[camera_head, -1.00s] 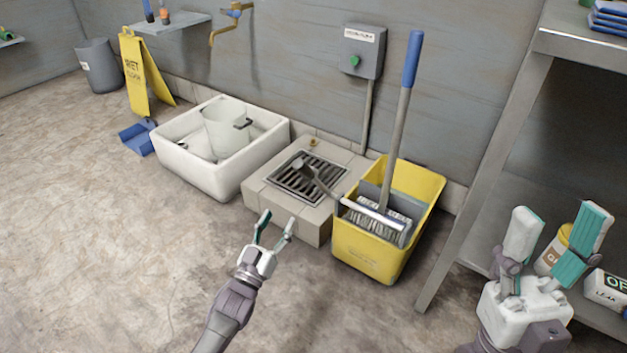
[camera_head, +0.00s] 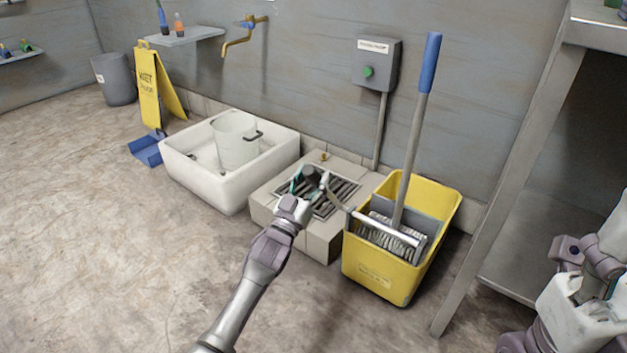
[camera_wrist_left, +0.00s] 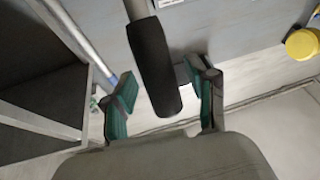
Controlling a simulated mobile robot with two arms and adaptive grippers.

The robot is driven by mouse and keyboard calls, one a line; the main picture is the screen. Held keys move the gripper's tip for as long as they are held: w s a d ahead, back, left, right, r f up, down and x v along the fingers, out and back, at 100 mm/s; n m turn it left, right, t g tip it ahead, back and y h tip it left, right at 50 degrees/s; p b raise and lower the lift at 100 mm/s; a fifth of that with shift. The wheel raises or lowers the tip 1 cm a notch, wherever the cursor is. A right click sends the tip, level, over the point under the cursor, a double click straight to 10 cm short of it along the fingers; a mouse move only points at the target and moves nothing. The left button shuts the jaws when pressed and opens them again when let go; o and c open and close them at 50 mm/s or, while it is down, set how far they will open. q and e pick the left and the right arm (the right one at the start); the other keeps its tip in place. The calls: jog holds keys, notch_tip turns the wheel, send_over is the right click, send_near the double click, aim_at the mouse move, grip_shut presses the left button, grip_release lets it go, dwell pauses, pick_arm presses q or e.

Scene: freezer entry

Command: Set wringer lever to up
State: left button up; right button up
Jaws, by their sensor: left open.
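The yellow mop bucket (camera_head: 375,276) stands right of the floor drain and carries the grey wringer (camera_head: 412,232). The wringer lever (camera_head: 338,203) runs from the wringer's silver bar out to the left over the drain, sloping slightly upward in the picture. Its dark grip (camera_head: 310,174) is at my left gripper (camera_head: 311,184), which is open. In the left wrist view the black grip (camera_wrist_left: 155,65) lies between the spread green-padded fingers of the gripper (camera_wrist_left: 158,92), with visible gaps either side. My right gripper (camera_head: 585,310) is partly in view at lower right; its fingers do not show clearly.
A blue-handled mop (camera_head: 413,130) stands in the bucket. The drain grate (camera_head: 345,190) sits in a raised block beside a white basin (camera_head: 205,182) holding a pail. A grey switch box (camera_head: 376,66) is on the wall. A metal shelf (camera_head: 490,200) stands at right. Floor at left is clear.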

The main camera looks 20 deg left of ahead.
pick_arm(q)
jog(key=shift+w+r, duration=0.1)
jog(key=shift+w, duration=0.2)
grip_shut()
